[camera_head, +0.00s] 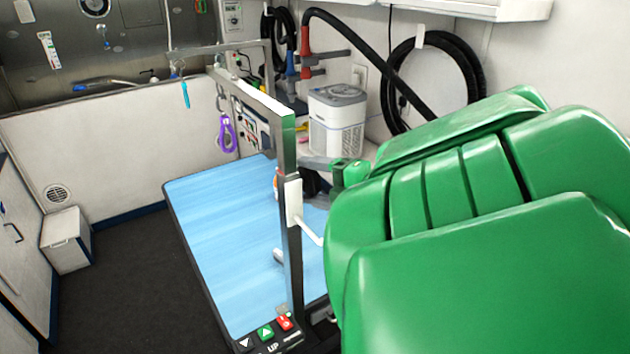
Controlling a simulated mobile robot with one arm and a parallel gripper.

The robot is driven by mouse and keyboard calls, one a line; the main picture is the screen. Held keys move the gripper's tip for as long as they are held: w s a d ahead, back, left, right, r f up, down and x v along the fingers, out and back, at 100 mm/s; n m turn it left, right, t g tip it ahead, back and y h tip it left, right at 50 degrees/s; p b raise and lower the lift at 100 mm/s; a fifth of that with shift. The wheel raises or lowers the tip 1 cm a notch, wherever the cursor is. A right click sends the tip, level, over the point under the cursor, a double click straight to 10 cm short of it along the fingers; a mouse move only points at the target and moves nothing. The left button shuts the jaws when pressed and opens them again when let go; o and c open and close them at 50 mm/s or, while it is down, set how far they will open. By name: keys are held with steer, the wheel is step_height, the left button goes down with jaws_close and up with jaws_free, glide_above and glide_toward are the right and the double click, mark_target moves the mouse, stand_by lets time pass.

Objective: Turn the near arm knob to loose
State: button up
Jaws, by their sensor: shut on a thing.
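The near grooming arm is an upright grey post (295,262) at the near edge of the blue grooming table (215,225). A white bracket (294,203) with a thin white rod sits partway up it. My gripper (308,162) reaches in from the right, with a grey finger and small green parts showing against the post just above the bracket. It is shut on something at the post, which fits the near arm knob. The knob is hidden, so its setting cannot be read. My large green arm covers the right side of the view.
A purple loop (227,132) and a blue tool (185,94) hang from the overhead bar. A white canister (338,122) stands behind the table. Table control buttons (266,333) are at the front. A black hose (420,75) hangs on the wall.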

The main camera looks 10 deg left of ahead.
mark_target(322, 184)
steer(key=o, duration=1)
steer(key=shift+s+a, duration=0.1)
steer(key=shift+s, duration=0.05)
steer(key=shift+o, duration=0.2)
steer(key=shift+d+r, duration=0.1)
steer(key=shift+d, duration=0.5)
steer(key=shift+v, duration=3.35)
steer(key=shift+s, duration=0.1)
